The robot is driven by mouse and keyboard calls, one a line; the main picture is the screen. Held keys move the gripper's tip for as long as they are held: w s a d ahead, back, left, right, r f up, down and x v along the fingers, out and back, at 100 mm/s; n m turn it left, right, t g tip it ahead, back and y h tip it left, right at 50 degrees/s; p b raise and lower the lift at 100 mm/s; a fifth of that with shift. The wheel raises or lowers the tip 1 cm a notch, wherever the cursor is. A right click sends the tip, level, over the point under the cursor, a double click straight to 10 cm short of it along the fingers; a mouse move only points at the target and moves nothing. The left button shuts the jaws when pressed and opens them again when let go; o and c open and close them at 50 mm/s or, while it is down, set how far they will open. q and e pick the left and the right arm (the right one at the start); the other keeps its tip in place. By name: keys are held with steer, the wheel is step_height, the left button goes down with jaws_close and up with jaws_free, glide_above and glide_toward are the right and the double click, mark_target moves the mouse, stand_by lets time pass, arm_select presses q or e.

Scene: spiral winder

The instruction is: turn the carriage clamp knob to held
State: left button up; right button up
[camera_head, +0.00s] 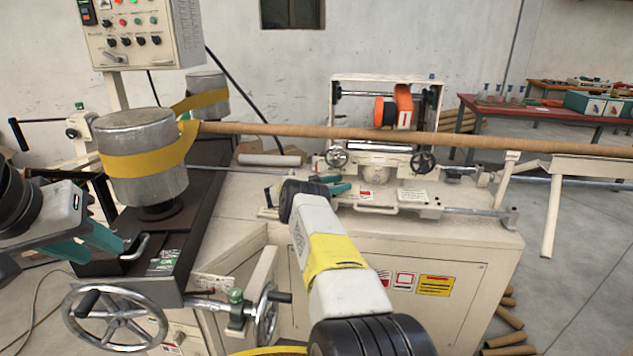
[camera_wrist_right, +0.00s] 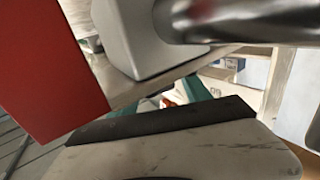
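I cannot make out for sure which part is the clamp knob. My right gripper (camera_head: 340,188) is at the front left of the carriage, just below the left handwheel; the wrist and arm partly hide it. Its teal fingers are too small to tell the opening. My left gripper (camera_head: 98,240) is at the left, beside the dark bed of the drum, its fingers partly hidden.
A long brown tube (camera_head: 470,142) crosses in front of the carriage. A metal drum (camera_head: 142,150) with a yellow belt stands at left. A spoked handwheel (camera_head: 115,320) is at lower left. In the wrist view, a red block (camera_wrist_right: 45,75) and a metal shaft (camera_wrist_right: 235,20) are very close.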

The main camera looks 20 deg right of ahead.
steer(key=shift+a, duration=3.95)
